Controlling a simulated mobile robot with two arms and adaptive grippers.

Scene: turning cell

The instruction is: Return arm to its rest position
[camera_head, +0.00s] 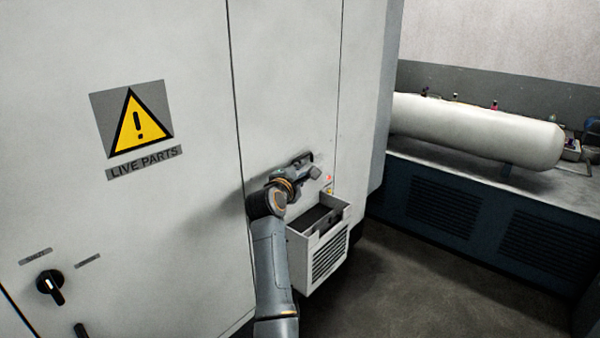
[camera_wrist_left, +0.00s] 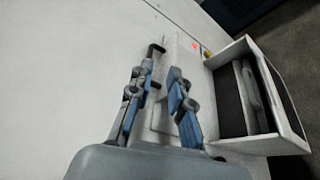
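My left arm reaches up from the bottom of the head view to the white cabinet (camera_head: 285,80). Its gripper (camera_head: 308,172) is close to the cabinet front, just above a white open-topped box with vents (camera_head: 318,265). In the left wrist view the two blue-grey fingers of the gripper (camera_wrist_left: 163,75) are apart. Dark hooked ends, perhaps of a handle (camera_wrist_left: 156,48), show between and beyond them on the white panel. I cannot tell whether the fingers touch it. The box (camera_wrist_left: 290,122) is right of the fingers, with a grey piece inside. My right gripper is not in view.
A red light (camera_head: 328,178) sits beside the gripper on the cabinet. A warning sign (camera_head: 135,122) and a black rotary switch (camera_head: 50,286) are at left. A white tank (camera_head: 480,130) lies on a dark blue vented bench (camera_head: 480,215) at right. Open floor (camera_head: 410,290) lies between.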

